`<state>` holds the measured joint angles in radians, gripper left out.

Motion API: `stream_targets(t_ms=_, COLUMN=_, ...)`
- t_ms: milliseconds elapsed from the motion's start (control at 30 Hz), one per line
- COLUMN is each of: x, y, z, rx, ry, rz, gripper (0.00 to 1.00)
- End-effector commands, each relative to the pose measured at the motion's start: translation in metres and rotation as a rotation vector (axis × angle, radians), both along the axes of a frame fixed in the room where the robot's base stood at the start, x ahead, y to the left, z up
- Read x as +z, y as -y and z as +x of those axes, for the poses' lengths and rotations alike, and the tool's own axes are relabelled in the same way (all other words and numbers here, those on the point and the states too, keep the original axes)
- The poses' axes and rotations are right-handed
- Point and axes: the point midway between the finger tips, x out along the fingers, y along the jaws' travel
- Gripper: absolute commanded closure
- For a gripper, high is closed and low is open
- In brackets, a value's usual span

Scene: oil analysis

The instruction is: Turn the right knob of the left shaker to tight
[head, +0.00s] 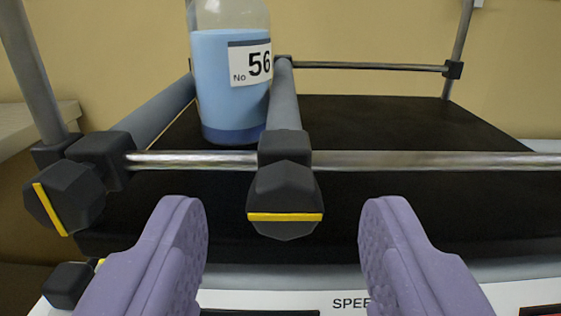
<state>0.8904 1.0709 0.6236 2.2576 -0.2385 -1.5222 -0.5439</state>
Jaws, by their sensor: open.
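The shaker has a black platform (400,130) with metal rails around it. A black faceted knob (285,192) sits on the front rail near the middle, its yellow line lying horizontal. A second black knob (64,196) is at the left on the same rail, its yellow line tilted. My gripper (284,245), with purple pads, is open. Its two fingers are in front of and below the middle knob, one on each side and apart from it. Nothing is between the fingers in contact with them.
A bottle (232,75) of blue liquid labelled No 56 stands between two grey bars on the platform. A white control panel (290,300) marked SPEE... lies below the front edge. Another black knob (68,285) is at the lower left. The platform's right side is clear.

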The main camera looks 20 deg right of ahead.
Motion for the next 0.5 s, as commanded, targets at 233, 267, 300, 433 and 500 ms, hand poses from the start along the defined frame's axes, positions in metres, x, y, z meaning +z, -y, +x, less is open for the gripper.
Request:
stream_targets(t_ms=233, x=0.000, y=0.005, z=0.017, rx=0.001, ry=0.000, rz=0.000, gripper=0.45)
stream_targets(t_ms=267, x=0.000, y=0.005, z=0.017, rx=0.001, ry=-0.001, rz=0.000, gripper=0.45)
stream_targets(t_ms=300, x=0.000, y=0.005, z=0.017, rx=0.001, ry=-0.001, rz=0.000, gripper=0.45)
stream_targets(t_ms=433, x=0.000, y=0.005, z=0.017, rx=0.001, ry=-0.001, rz=0.000, gripper=0.47)
stream_targets(t_ms=500, x=0.000, y=0.005, z=0.017, rx=0.001, ry=-0.001, rz=0.000, gripper=0.63)
